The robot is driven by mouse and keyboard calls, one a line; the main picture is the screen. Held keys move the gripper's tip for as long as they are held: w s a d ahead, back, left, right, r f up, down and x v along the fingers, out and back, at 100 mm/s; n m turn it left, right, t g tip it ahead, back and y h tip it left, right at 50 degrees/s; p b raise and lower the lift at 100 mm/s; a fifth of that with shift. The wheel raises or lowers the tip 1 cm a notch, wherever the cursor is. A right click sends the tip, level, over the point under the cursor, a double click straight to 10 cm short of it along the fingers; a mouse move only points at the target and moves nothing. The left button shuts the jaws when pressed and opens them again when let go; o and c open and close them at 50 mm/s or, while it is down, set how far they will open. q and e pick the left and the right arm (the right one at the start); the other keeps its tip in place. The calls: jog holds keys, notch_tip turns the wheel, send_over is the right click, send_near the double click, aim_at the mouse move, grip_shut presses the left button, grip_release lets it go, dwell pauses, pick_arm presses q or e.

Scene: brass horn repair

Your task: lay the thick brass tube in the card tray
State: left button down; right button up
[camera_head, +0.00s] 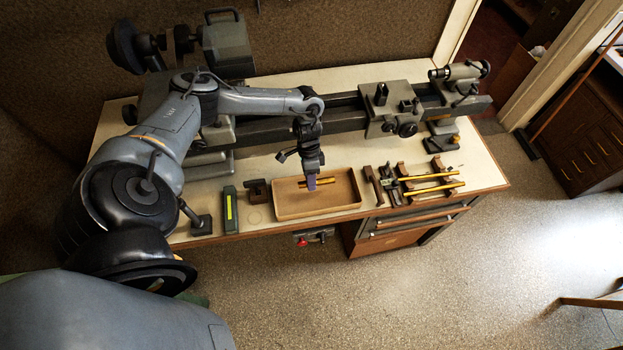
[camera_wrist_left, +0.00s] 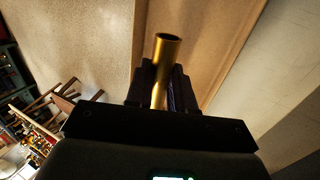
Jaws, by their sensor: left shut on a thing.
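The thick brass tube (camera_head: 327,181) lies crosswise in my left gripper (camera_head: 311,184), which is shut on it. In the left wrist view the open end of the tube (camera_wrist_left: 166,45) sticks out between the two dark fingers (camera_wrist_left: 163,88). The gripper points down inside the outline of the shallow brown card tray (camera_head: 288,215), near its middle. The tray's brown card also shows behind the tube in the left wrist view (camera_wrist_left: 215,55). I cannot tell whether the tube touches the tray floor. No other object shows in the tray. My right gripper is not in view.
Wooden racks (camera_head: 388,184) with slim brass rods (camera_head: 432,188) stand right of the tray. A dark block (camera_head: 257,190) and a green box (camera_head: 230,212) stand to its left. A long lathe (camera_head: 345,117) runs behind. The bench's front edge (camera_head: 300,228) is close to the tray.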

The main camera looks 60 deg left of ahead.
aim_at(311, 199)
pick_arm(q)
jog(key=shift+r+p, duration=0.1)
jog(key=shift+p, duration=0.3)
notch_tip(311, 199, down, 2)
jog(key=shift+f+b, duration=0.25)
jog(key=shift+b, duration=0.7)
jog(key=shift+f+b, duration=1.65)
jog(key=shift+f, duration=1)
jog(key=shift+f, duration=0.1)
jog(key=c, duration=0.9)
grip_release()
jog(key=shift+a+f, duration=0.1)
jog(key=shift+c, duration=0.8)
jog(key=shift+o, duration=0.7)
jog(key=shift+s, duration=0.1)
